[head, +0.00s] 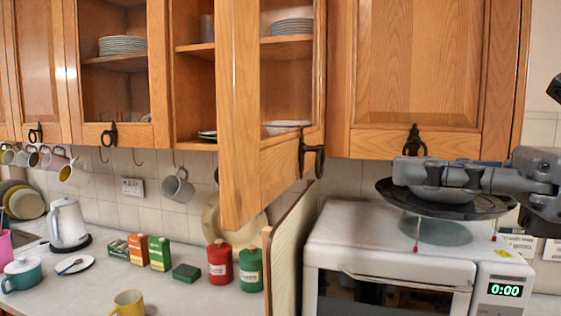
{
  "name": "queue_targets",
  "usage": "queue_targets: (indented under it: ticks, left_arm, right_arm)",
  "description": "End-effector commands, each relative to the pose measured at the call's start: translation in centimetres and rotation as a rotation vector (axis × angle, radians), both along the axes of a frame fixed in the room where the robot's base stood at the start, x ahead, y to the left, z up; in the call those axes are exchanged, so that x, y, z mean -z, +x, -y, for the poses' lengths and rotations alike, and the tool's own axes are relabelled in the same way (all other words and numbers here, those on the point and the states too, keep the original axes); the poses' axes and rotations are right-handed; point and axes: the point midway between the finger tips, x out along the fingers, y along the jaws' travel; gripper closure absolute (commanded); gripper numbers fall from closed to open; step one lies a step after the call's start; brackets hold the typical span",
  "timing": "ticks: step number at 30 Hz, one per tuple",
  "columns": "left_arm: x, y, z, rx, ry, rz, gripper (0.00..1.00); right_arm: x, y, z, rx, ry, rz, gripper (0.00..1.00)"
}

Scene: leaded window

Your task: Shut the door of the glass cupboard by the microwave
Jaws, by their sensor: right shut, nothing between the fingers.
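The glass cupboard (195,95) hangs on the wall to the left of and above the microwave (400,240). Its wooden-framed glass door (238,120) stands open, swung out from the cupboard front towards me. A dark handle (312,157) shows on the lower part of the door. Plates show inside, some of them through the glass. My right gripper (402,172) is shut and empty, above the microwave and to the right of the door, apart from it. It overlaps a black round pan (448,207) in the picture; I cannot tell whether they touch. My left gripper is not in view.
A closed wooden cupboard (420,70) hangs above the microwave. A pale upright board (290,245) stands beside the microwave, below the open door. Red and green canisters (220,263) and a grey hanging mug (178,187) are to its left. A kettle (67,222) is further left.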

Motion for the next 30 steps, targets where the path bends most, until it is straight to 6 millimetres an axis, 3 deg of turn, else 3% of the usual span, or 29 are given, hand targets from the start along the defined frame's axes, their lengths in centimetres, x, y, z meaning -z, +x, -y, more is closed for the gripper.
queue_targets:
  ticks: [5, 21, 30]
  left_arm:
    - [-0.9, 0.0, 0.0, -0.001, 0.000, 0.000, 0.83]
    - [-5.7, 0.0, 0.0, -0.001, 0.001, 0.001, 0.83]
    - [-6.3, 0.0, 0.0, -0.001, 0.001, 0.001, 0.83]
  right_arm:
    - [-0.2, 0.6, -1.4, 0.006, -0.012, 0.000, 1.00]
    - [-0.3, 4.0, -11.3, 0.001, -0.009, -0.003, 1.00]
    - [0.0, 4.7, -13.1, 0.006, -0.008, 0.000, 1.00]
